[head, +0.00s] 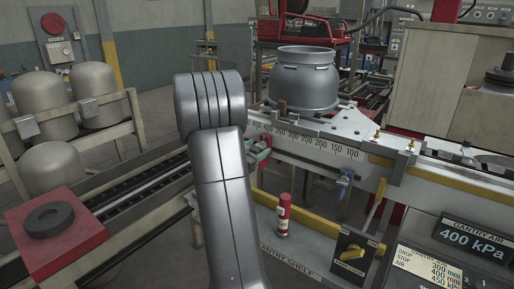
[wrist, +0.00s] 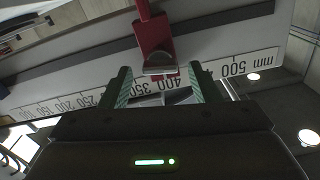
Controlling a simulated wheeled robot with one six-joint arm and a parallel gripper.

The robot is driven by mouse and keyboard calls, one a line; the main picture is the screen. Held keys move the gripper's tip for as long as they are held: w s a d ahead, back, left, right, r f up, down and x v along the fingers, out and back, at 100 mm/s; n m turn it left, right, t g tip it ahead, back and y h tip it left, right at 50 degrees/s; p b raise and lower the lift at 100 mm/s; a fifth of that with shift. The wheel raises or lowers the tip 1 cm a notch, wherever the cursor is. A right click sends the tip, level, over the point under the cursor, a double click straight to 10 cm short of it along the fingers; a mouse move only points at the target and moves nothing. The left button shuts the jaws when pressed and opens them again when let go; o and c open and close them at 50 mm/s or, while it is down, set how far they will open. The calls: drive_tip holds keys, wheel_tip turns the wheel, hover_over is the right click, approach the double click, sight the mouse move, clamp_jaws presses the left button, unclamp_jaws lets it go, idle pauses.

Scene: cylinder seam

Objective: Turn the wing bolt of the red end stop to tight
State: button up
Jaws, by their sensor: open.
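The red end stop (wrist: 152,32) is at the top centre of the wrist view, over the white scale rail (wrist: 240,66), between about the 350 and 500 mm marks. A pale metal piece (wrist: 160,70), apparently its wing bolt, shows at its lower end. My gripper (wrist: 160,76) is open, with one green-padded finger on each side of that piece and visible gaps to both. I cannot tell the bolt's tightness. In the head view my gripper (head: 259,156) is at the rail's left part, mostly hidden by my arm; a little red of the end stop (head: 265,141) shows there.
A grey vessel (head: 304,80) stands on the bench behind the rail. A blue clamp-like part (head: 345,182) hangs farther right on the rail.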

drive_tip(key=shift+w+d, duration=0.2)
drive_tip(key=shift+w, duration=0.15)
drive_tip(key=c, duration=1)
drive_tip(key=shift+f, duration=0.1)
